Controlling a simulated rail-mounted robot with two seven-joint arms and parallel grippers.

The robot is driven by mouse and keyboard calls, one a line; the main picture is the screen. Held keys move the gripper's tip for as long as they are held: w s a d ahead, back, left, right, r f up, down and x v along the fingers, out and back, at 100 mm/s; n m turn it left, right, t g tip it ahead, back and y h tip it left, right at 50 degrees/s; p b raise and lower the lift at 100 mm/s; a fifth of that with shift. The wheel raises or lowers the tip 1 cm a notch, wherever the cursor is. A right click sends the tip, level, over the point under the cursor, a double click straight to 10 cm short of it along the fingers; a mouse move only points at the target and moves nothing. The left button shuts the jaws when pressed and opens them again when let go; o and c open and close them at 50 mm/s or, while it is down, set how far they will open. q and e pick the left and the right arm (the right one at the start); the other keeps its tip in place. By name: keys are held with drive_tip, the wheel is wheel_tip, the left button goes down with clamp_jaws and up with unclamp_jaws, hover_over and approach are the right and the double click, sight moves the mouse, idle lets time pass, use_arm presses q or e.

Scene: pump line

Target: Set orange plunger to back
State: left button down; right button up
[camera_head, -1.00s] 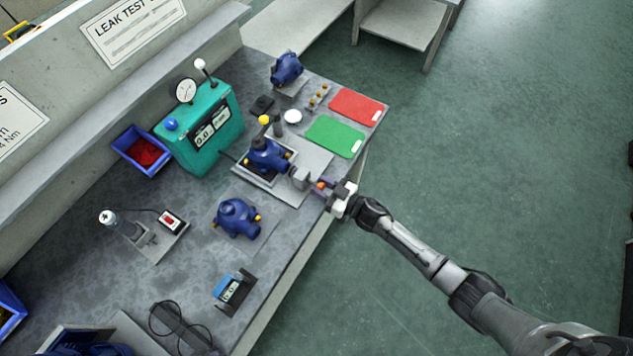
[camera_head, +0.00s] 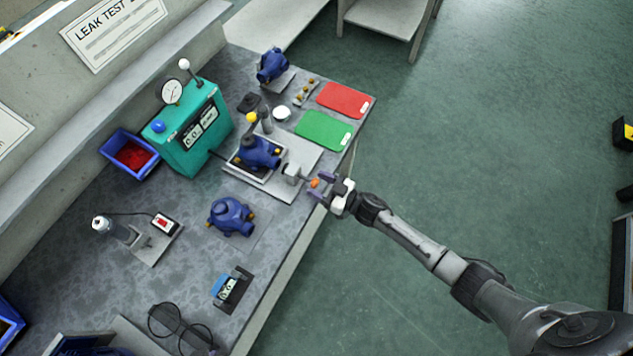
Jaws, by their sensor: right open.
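The orange plunger (camera_head: 314,183) is a small orange knob on the right side of a grey clamp block (camera_head: 292,172). The block stands at the front edge of a pale fixture plate (camera_head: 303,156), beside a blue pump (camera_head: 260,152) in its nest. My right gripper (camera_head: 322,187) is open, with its purple-tipped fingers pointing at the knob. The knob shows between or just in front of the fingertips; I cannot tell whether they touch it. My left gripper is not in view.
A teal leak tester (camera_head: 188,131) with a gauge stands behind the fixture. A green mat (camera_head: 324,130) and a red mat (camera_head: 345,100) lie to its right. Another blue pump (camera_head: 231,216) sits nearer. Open floor lies right of the bench.

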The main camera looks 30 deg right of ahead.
drive_tip(key=p+v, duration=0.1)
drive_tip(key=v, duration=1.1)
drive_tip(key=shift+s+d, duration=0.2)
drive_tip(key=shift+s, duration=0.15)
